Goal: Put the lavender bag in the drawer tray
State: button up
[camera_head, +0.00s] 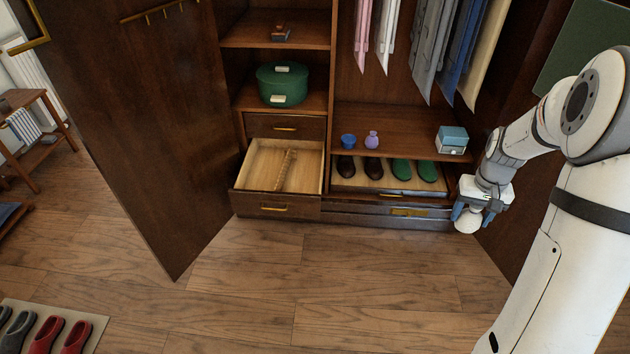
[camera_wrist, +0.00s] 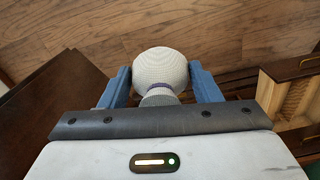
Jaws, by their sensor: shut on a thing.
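The lavender bag (camera_head: 467,221), a whitish round cloth pouch with a purple band at its neck, hangs in my gripper (camera_head: 472,212). In the wrist view, the bag (camera_wrist: 160,69) sits between the blue fingers of my gripper (camera_wrist: 160,80), which are shut on it. My gripper is in front of the wardrobe's right end, above the floor. The drawer (camera_head: 240,181) is pulled open at the lower left of the wardrobe, with a slatted wooden divider (camera_head: 286,170) inside. Its light wood interior looks empty otherwise. Part of the open drawer (camera_wrist: 272,95) shows at the wrist view's right edge.
Shoes (camera_head: 400,171) are on the pull-out below. The open left door (camera_head: 130,130) flanks the drawer. The floor (camera_head: 330,280) in front is clear.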

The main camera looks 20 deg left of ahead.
aim_at(261, 188)
jog(key=u, duration=1.05)
jog(key=i, duration=1.65)
jog(key=u, duration=0.05)
